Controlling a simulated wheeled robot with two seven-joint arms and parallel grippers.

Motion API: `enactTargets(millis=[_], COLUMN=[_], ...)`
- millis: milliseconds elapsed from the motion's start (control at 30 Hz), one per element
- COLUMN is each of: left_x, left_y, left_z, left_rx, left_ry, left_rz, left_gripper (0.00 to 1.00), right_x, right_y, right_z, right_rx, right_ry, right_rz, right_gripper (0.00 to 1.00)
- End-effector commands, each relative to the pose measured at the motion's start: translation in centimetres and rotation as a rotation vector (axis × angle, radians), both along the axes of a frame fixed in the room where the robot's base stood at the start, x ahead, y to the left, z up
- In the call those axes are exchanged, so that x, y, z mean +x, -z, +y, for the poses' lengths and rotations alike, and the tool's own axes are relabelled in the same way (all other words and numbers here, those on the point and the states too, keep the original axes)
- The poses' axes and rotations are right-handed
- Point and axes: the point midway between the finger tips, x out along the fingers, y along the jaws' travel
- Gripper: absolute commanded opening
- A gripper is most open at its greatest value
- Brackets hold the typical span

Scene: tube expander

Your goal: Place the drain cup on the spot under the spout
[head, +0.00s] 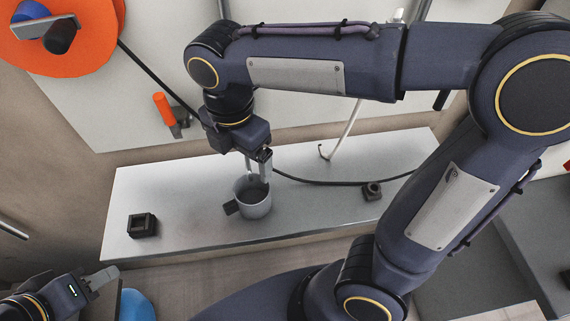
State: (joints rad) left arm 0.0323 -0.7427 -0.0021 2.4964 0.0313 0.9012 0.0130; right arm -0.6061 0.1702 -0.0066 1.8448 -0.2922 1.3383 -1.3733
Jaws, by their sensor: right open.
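The drain cup (252,201), a grey mug with a dark handle on its left, stands upright on the light metal shelf (185,195). My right gripper (258,168) points down at the cup's far rim, open, its fingertips at or just above the rim; contact is unclear. A thin pale bent tube (343,132), possibly the spout, comes down behind and right of the cup, ending near the shelf. No marked spot can be made out. My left gripper (105,279) is at the lower left, away from the cup; its finger gap is unclear.
A black square block (142,225) sits on the shelf's left, and a small dark block (372,191) on its right. A black cable (330,182) crosses behind the cup. An orange reel (85,35) and an orange-handled valve (164,108) are at the back. A blue round object (136,305) is lower left.

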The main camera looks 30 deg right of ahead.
Motion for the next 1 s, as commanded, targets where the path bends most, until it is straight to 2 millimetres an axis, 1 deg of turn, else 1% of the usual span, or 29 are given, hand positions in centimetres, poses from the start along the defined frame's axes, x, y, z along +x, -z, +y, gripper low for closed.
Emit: enactTargets(millis=[67, 167, 267, 300, 367, 400, 500, 600, 700, 733, 833, 1000], left_x=[0.0, 0.0, 0.0, 0.0, 0.0, 0.0, 0.0, 0.0, 0.0, 0.0, 0.0, 0.0], left_y=[0.0, 0.0, 0.0, 0.0, 0.0, 0.0, 0.0, 0.0, 0.0, 0.0, 0.0, 0.0], left_z=[0.0, 0.0, 0.0, 0.0, 0.0, 0.0, 0.0, 0.0, 0.0, 0.0, 0.0, 0.0], left_rx=[0.0, 0.0, 0.0, 0.0, 0.0, 0.0, 0.0, 0.0, 0.0, 0.0, 0.0, 0.0], left_ry=[0.0, 0.0, 0.0, 0.0, 0.0, 0.0, 0.0, 0.0, 0.0, 0.0, 0.0, 0.0], left_rz=[0.0, 0.0, 0.0, 0.0, 0.0, 0.0, 0.0, 0.0, 0.0, 0.0, 0.0, 0.0], left_gripper=[0.36, 0.36, 0.36, 0.36, 0.36, 0.36, 0.36, 0.36, 0.36, 0.36, 0.36, 0.36], right_x=[-0.2, -1.2, -3.2, -4.2, -5.7, -6.6, -8.5, -9.8, -10.4, -10.5, -10.6, -10.6], right_y=[0.0, -0.1, 0.2, 0.5, 1.0, 1.3, 2.3, 3.1, 3.6, 3.7, 3.8, 3.8], right_z=[-0.9, -3.1, -6.2, -7.4, -8.8, -9.6, -10.8, -11.4, -11.6, -11.7, -11.7, -11.7], right_rx=[0.021, 0.092, 0.209, 0.265, 0.349, 0.405, 0.535, 0.638, 0.704, 0.717, 0.732, 0.731], right_ry=[0.068, 0.291, 0.665, 0.842, 1.11, 1.28, 1.652, 1.922, 2.08, 2.107, 2.146, 2.144], right_rz=[-0.004, -0.014, -0.019, -0.016, -0.007, 0.001, 0.029, 0.059, 0.083, 0.087, 0.095, 0.097], right_gripper=[0.92, 0.92, 0.92, 0.92, 0.92, 0.92, 0.92, 0.92, 0.92, 0.92, 0.92, 0.92])
